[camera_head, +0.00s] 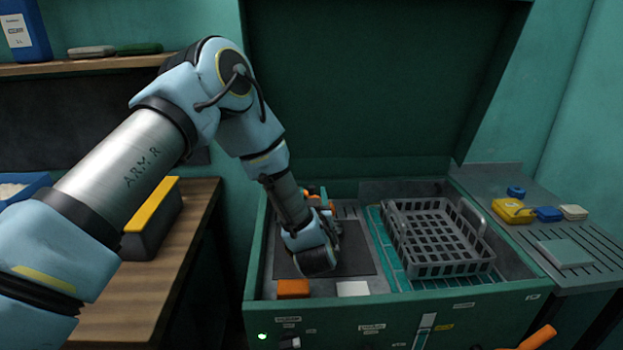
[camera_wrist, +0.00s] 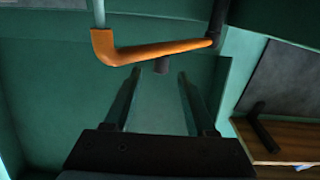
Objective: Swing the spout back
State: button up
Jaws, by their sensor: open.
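The spout (camera_wrist: 160,48) is an orange bent tube that runs across the top of the wrist view. It meets a pale upright pipe at its left end and a dark upright part at its right end. A short dark stub (camera_wrist: 161,66) hangs below it. My gripper (camera_wrist: 157,76) is open with nothing between its fingers, and its tips point toward the spout, apparently just short of it. In the head view an orange part (camera_head: 318,197), probably the spout, shows behind my wrist, which hides most of it and the fingers.
A green wash cabinet (camera_head: 395,322) with a raised lid (camera_head: 370,90) surrounds my wrist. A grey wire basket (camera_head: 437,238) stands in its right half. An orange block (camera_head: 293,288) and a white block (camera_head: 353,288) lie at its front edge. A wooden bench (camera_head: 150,300) is on the left.

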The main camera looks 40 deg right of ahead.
jog(key=p+x, duration=0.2)
jog(key=x, duration=0.5)
jog(key=shift+c, duration=0.3)
grip_shut()
dwell(1.0)
